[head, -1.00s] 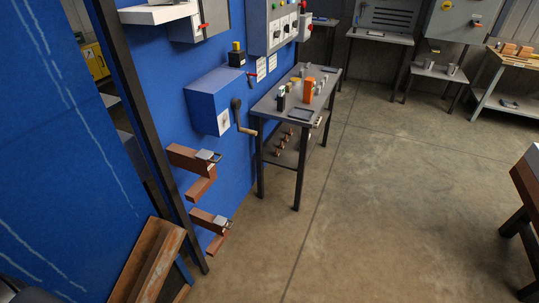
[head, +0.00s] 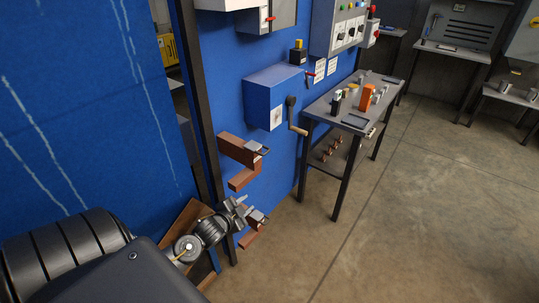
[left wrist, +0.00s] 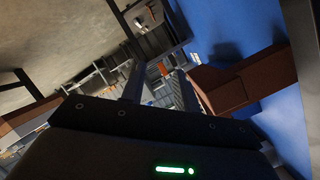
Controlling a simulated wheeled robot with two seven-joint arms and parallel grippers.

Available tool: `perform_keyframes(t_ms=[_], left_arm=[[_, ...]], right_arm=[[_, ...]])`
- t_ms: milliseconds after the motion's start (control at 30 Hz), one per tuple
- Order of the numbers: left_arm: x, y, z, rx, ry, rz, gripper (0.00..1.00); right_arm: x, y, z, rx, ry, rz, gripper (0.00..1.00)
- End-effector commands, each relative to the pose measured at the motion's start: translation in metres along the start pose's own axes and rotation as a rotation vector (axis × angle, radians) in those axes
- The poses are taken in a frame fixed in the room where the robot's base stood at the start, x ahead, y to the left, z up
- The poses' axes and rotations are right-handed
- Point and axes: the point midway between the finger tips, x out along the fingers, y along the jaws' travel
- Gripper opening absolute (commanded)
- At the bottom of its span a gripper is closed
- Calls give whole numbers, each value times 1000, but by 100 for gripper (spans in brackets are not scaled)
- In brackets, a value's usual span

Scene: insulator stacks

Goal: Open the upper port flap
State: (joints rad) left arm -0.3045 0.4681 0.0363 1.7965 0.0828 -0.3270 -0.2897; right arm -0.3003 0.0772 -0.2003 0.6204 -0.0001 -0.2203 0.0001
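The upper port (head: 240,150) is a brown, bracket-like piece on the blue wall, with a small grey flap (head: 256,147) at its outer end. A similar lower port (head: 251,238) sits below it, partly hidden behind my left gripper (head: 238,207). The gripper is below the upper port, apart from its flap. In the left wrist view, the two fingers (left wrist: 159,82) stand apart with nothing between them. A brown port piece (left wrist: 225,88) is close to the right finger there; I cannot tell which port it is. My right gripper is out of view.
A blue box (head: 273,95) with a crank handle (head: 294,115) is on the wall above the ports. A grey table (head: 350,105) with small items stands to the right. Rusty beams (head: 190,217) lean at the lower left. The concrete floor (head: 420,210) is clear.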

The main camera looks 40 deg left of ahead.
Motion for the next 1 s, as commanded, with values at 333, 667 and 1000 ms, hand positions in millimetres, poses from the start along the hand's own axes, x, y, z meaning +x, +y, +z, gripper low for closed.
perform_keyframes(t_ms=[333,667,1000], left_arm=[[-30,-102,-118,173,287,-189,31],[-15,-110,-129,178,298,-198,31],[43,-120,-148,176,297,-197,31]], right_arm=[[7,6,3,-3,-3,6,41],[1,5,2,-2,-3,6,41],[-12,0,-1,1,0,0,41]])
